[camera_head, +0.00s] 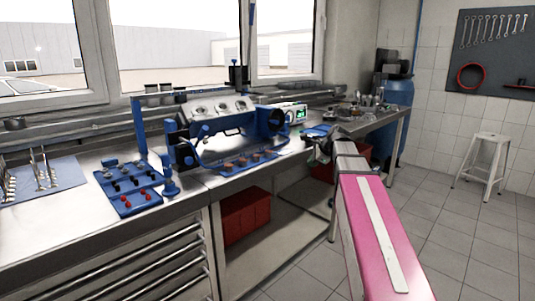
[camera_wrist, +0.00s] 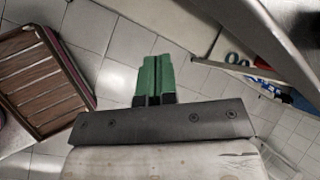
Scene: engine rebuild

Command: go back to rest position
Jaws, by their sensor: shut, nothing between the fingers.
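My gripper (camera_wrist: 154,78) shows in the wrist view with its two green fingers pressed together and nothing between them. The wrist view looks past the fingers onto tiled floor. In the head view my pink and grey arm reaches forward from the lower right. My gripper (camera_head: 318,150) is at its far end, small and partly unclear, beside the front edge of the workbench (camera_head: 80,225). It appears apart from the engine block (camera_head: 215,115), which sits in a blue stand on the bench.
A blue tray (camera_head: 128,200) with small parts and a blue mat (camera_head: 55,180) with tools lie on the bench. Red bins (camera_head: 245,215) sit on the shelf below. A white stool (camera_head: 484,160) stands at right. Tiled floor (camera_head: 450,215) is clear there. The wrist view shows a slatted wooden object (camera_wrist: 40,85).

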